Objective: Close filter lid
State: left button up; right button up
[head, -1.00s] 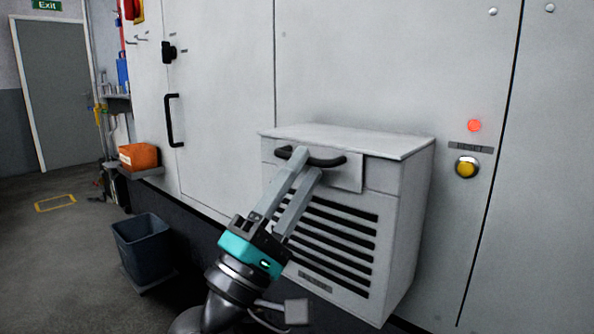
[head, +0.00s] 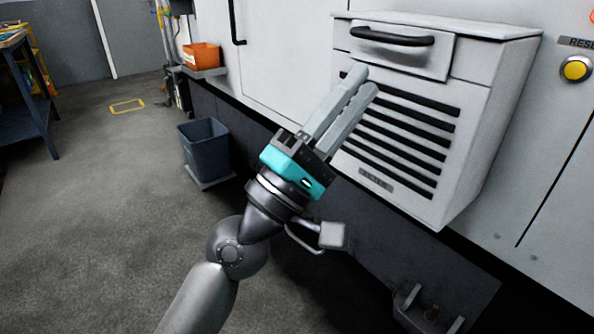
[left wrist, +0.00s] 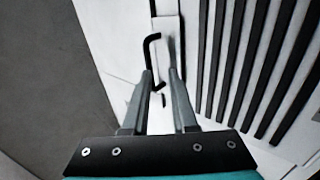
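The filter box (head: 480,110) is a pale grey housing on the machine wall, with dark slots in its front. Its top panel (head: 440,22) lies flat, and the front plate below looks flush or nearly so. A black bar handle (head: 392,36) sits on this plate; in the left wrist view a black handle (left wrist: 150,48) shows beyond the fingertips. My left gripper (head: 362,78) is below the handle, in front of the upper slots, apart from the handle. A narrow gap shows between its fingers (left wrist: 160,74), with nothing held. My right gripper is not in view.
A yellow button (head: 575,69) is on the wall right of the box. A dark bin (head: 204,150) stands on the floor left of my arm, below an orange tray (head: 201,56). A dark pedal-like fixture (head: 428,312) is at the lower right.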

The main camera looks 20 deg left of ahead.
pick_arm(q)
jog(key=v, duration=1)
jog(key=shift+s, duration=0.2)
jog(key=shift+a+r, duration=0.1)
